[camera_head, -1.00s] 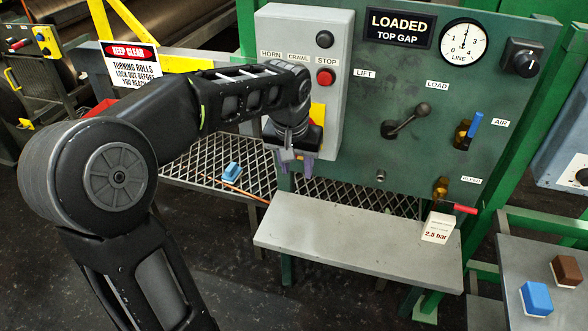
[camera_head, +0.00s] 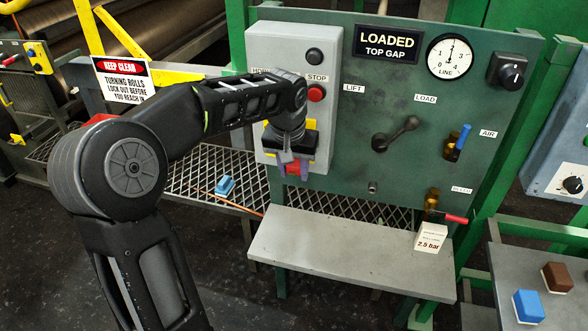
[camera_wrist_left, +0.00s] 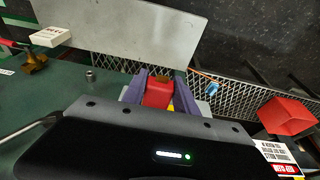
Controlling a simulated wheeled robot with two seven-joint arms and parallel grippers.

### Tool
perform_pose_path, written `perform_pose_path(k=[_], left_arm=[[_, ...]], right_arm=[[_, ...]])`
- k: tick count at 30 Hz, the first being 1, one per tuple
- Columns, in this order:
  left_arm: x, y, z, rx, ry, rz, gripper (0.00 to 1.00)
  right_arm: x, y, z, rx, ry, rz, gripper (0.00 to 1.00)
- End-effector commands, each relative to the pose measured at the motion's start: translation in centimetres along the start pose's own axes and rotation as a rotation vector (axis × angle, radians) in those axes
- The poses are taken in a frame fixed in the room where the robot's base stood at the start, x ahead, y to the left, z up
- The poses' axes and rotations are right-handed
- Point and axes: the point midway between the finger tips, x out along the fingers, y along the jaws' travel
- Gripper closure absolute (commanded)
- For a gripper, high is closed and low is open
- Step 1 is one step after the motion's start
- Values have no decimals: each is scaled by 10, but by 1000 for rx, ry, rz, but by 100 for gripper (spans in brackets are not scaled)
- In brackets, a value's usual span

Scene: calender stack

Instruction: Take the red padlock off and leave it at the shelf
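The red padlock (camera_head: 293,169) shows low on the grey button box (camera_head: 285,50), in front of its yellow backing. My left gripper (camera_head: 291,172) is at it, with one purple finger on each side. The left wrist view shows the red body (camera_wrist_left: 157,94) between the two fingers (camera_wrist_left: 158,82). A sliver of yellow shows beside the right-hand finger there. I cannot tell whether the fingers press on the padlock. My wrist hides the padlock's upper part. The grey shelf (camera_head: 345,262) is bare over most of its top, below and right of the gripper. My right gripper is out of view.
A white "2.5 bar" block (camera_head: 430,237) stands at the shelf's right end, under a red-handled valve (camera_head: 445,214). A grey lever (camera_head: 396,134) sticks out of the green panel. Wire mesh (camera_head: 200,172) with a blue block (camera_head: 225,187) lies to the left.

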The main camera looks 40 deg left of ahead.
Motion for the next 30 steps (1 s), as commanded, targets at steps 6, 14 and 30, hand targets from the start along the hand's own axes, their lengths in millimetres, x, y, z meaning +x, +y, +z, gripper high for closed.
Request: perform_pose_path(k=[6,14,30], left_arm=[[0,0,0,0,0,0,96],[0,0,0,0,0,0,100],[-1,0,2,0,1,0,100]], right_arm=[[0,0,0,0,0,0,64],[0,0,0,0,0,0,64],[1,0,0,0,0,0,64]])
